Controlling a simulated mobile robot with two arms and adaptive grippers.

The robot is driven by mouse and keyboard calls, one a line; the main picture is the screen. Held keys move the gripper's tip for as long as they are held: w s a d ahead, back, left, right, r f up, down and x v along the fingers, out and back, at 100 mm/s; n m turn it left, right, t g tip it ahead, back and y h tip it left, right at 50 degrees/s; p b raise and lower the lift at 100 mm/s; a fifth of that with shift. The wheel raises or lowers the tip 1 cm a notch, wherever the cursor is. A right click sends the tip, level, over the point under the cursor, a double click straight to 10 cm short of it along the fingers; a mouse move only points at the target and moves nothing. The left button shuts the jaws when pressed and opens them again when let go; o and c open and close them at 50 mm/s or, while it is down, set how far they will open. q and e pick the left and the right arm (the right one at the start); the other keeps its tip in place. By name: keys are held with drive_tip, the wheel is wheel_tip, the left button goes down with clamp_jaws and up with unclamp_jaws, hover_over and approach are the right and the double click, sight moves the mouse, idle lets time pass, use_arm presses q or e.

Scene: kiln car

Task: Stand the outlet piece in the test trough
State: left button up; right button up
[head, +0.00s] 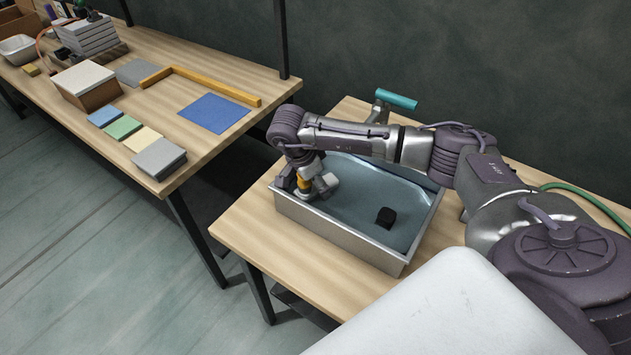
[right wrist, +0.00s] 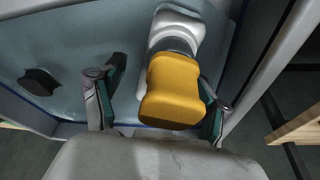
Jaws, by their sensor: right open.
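The outlet piece appears to be the fitting with a yellow-orange block end (head: 304,185) and a pale grey body (head: 326,184). It is at the left end of the metal test trough (head: 335,235). In the right wrist view, the yellow end (right wrist: 172,90) faces the camera, with the pale body beyond it. My right gripper (right wrist: 160,92) is open, its fingers on either side of the yellow end; I cannot tell whether they touch it. The foot of the piece is hidden in the head view. My left gripper is not in view.
A small black block (head: 385,217) is in the trough. A teal-handled fitting (head: 395,99) stands behind it, and a green hose (head: 585,200) lies at right. The other bench (head: 180,85) holds coloured tiles, a box and a yellow square (head: 205,85).

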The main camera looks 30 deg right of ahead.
drive_tip(key=shift+r, duration=0.15)
drive_tip(key=shift+p+v, duration=2.45)
drive_tip(key=shift+v, duration=1.45)
